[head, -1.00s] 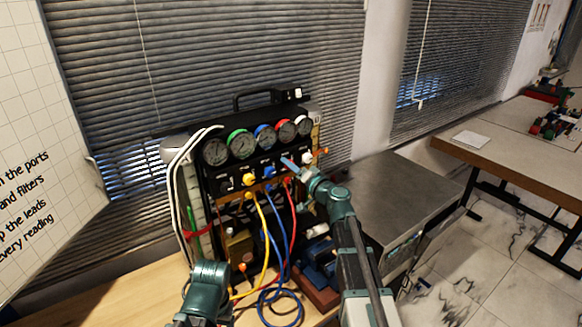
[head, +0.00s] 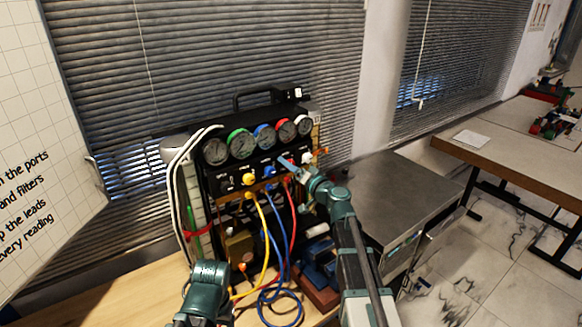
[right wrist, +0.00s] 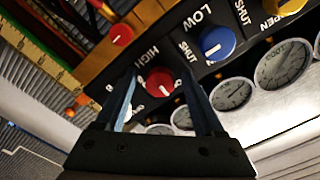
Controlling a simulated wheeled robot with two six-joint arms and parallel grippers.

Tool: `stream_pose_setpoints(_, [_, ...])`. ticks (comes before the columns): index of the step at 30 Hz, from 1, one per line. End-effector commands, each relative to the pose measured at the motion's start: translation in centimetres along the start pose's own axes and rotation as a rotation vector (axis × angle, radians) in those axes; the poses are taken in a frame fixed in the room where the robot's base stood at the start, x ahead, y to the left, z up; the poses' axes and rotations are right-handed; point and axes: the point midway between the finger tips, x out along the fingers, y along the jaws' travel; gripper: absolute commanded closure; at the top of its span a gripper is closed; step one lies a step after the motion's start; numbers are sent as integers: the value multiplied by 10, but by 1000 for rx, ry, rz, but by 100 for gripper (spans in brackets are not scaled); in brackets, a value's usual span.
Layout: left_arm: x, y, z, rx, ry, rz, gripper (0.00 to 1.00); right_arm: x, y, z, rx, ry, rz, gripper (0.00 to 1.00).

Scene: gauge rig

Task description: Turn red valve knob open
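The red valve knob (right wrist: 160,82), with a white pointer mark, shows on the black panel in the right wrist view, near the label HIGH. My right gripper (right wrist: 161,95) is open, with one blue-grey finger on each side of the knob and a visible gap to each. In the head view my right gripper (head: 288,163) reaches the front of the gauge rig (head: 225,184) and largely hides the red knob. My left arm shows only at the bottom of the head view; its gripper cannot be seen.
Blue (right wrist: 218,43) and yellow (right wrist: 290,6) knobs sit beside the red one. Several gauges (head: 242,144) line the rig's top. Yellow (head: 264,235), blue and red hoses hang in front. A metal cabinet (head: 400,195) stands to the right.

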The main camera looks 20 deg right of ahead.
Motion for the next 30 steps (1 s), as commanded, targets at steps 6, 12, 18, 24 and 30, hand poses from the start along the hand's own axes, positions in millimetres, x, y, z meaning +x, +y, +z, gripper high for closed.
stream_pose_setpoints(6, [0,0,0,0,0,0,31,0,0,-1,2,1,0,28])
stream_pose_setpoints(12, [0,0,0,0,0,0,31,-12,0,-1,3,2,1,28])
stream_pose_setpoints(18, [0,0,0,0,0,0,31,-54,-1,0,2,4,2,28])
stream_pose_setpoints(24, [0,0,0,0,0,0,31,-96,-1,1,2,3,2,28])
stream_pose_setpoints(30, [0,0,0,0,0,0,31,-125,0,0,2,3,2,28])
